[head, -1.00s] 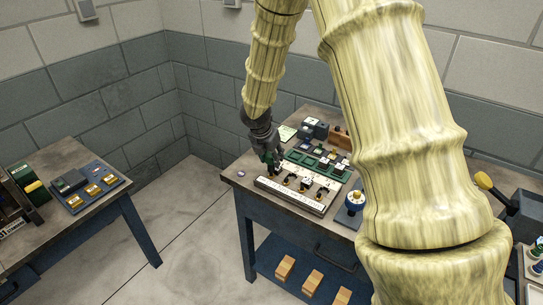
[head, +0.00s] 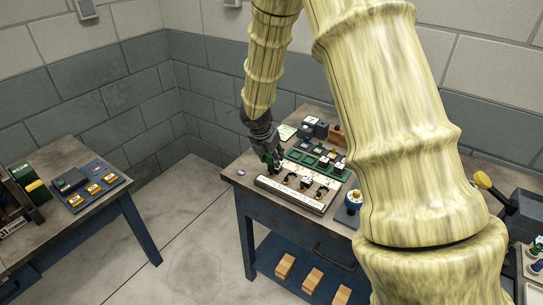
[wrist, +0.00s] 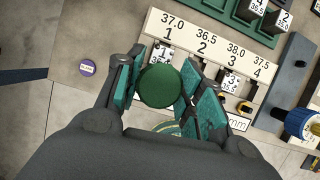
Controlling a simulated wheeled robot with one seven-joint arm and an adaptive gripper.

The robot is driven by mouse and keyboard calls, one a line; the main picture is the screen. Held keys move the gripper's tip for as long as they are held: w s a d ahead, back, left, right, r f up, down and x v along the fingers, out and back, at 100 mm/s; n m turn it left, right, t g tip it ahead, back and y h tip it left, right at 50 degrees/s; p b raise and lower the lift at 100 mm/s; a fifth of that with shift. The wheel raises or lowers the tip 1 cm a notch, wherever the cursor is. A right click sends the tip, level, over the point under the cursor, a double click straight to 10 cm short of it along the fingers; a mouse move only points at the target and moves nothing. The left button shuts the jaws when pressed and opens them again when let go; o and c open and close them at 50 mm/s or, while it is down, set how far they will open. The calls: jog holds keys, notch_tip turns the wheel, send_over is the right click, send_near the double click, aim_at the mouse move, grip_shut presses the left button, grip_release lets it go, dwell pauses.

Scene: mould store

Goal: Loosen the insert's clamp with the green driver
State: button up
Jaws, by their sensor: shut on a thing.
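My gripper (head: 270,160) is over the near left part of the bench, at the left end of a white numbered fixture (head: 318,204). In the wrist view my gripper (wrist: 163,92) is shut on the green driver (wrist: 160,86), whose round green top shows between the fingers. The fixture (wrist: 190,24) has places marked 1 to 4. An insert (wrist: 163,53) sits at place 1, just beyond the driver, and another insert (wrist: 232,82) at place 3. Dark clamps with orange parts show along the fixture in the head view. The driver's tip and the clamp under it are hidden.
A green tray (head: 308,160) with small blocks lies behind the fixture. A purple disc (wrist: 87,68) lies on the bench to the left. A second table (head: 110,202) with a blue panel is further left.

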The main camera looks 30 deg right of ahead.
jog(key=shift+f, duration=0.85)
dwell(0.3)
jog(key=o, duration=0.4)
jog(key=c, duration=0.5)
jog(key=shift+n+t+y, duration=0.5)
jog(key=shift+n+t, duration=0.1)
jog(key=shift+n, duration=1.4)
jog(key=shift+n, duration=0.3)
jog(key=n+y, duration=0.1)
jog(key=n, duration=0.2)
jog(key=shift+t, duration=0.4)
